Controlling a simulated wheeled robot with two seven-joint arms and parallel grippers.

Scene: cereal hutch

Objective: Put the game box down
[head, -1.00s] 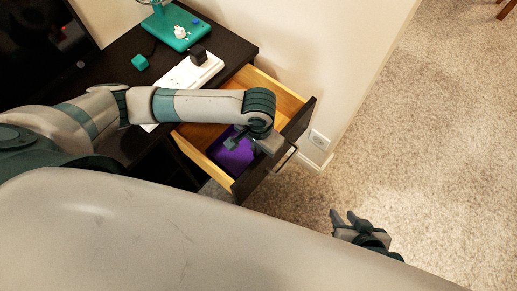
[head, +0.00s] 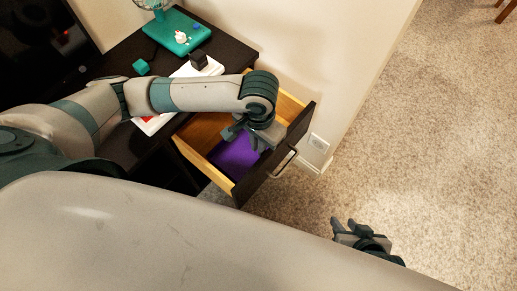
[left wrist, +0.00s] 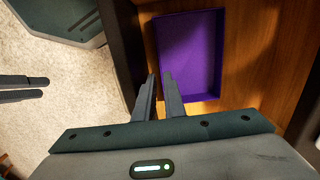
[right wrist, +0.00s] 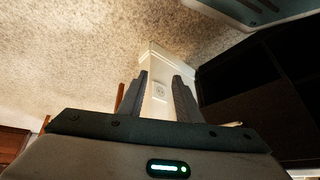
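The game box appears to be the purple open box (head: 234,156) lying in the pulled-out drawer; it also shows in the left wrist view (left wrist: 190,50). My left gripper (head: 243,138) is above the drawer, over the box's edge. In the left wrist view its fingertips (left wrist: 160,77) have a narrow gap between them beside the box's near-left edge, which they partly hide. It looks open and empty. My right gripper (head: 344,223) is open and empty over the carpet, away from the drawer; its spread fingers show in the right wrist view (right wrist: 160,78).
The wooden drawer (head: 297,110) has a dark front with a handle (head: 285,163). The dark desk (head: 222,48) holds a white box (head: 208,67), a black cube (head: 199,60), a teal block (head: 141,68) and a teal device (head: 180,35). A wall stands behind; open carpet lies right.

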